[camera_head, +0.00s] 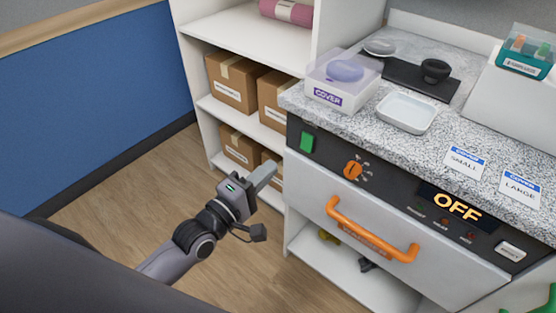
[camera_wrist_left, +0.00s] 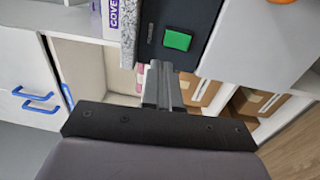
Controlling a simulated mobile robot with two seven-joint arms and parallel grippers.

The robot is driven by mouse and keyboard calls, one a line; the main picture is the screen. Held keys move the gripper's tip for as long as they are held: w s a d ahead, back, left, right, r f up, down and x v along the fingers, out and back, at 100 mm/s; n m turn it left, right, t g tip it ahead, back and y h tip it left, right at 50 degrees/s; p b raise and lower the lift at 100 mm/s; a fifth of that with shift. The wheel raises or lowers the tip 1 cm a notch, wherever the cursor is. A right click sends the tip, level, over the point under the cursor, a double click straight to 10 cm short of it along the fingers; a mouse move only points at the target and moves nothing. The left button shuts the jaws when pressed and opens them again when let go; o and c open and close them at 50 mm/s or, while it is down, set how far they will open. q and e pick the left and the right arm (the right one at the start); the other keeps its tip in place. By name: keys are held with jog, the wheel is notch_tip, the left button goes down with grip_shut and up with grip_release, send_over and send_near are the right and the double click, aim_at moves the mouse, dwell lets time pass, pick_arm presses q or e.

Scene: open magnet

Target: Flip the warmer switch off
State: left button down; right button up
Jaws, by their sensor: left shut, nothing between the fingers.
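The warmer has a black control panel (camera_head: 385,184) under a speckled counter. A green rocker switch (camera_head: 307,141) is at the panel's left end, beside an orange knob (camera_head: 353,170). The display (camera_head: 457,206) reads OFF in orange letters. My left gripper (camera_head: 267,171) is shut and empty, below and left of the green switch, apart from it. In the left wrist view the green switch (camera_wrist_left: 177,39) is just beyond the shut fingertips (camera_wrist_left: 162,66), a little to the right. My right gripper is not in view.
An orange drawer handle (camera_head: 372,229) sticks out below the panel. A covered white box (camera_head: 338,93) and a white dish (camera_head: 406,113) stand on the counter. White shelves with cardboard boxes (camera_head: 231,80) are at the left. The wooden floor (camera_head: 120,195) is clear.

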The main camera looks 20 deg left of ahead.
pick_arm(q)
jog(key=shift+v, duration=1)
jog(key=shift+r, duration=0.15)
jog(key=s+a+f+m+g+y+p, duration=0.1)
jog(key=s+f+m+g+y+p, duration=0.1)
jog(key=s+f+m, duration=0.3)
jog(key=s+a+f+m+g+y+p, duration=0.1)
jog(key=s+f+m+g+p, duration=0.4)
jog(key=s+m, duration=0.5)
jog(key=shift+f+m+y, duration=0.3)
jog(key=shift+m+y, duration=0.3)
jog(key=shift+m, duration=0.1)
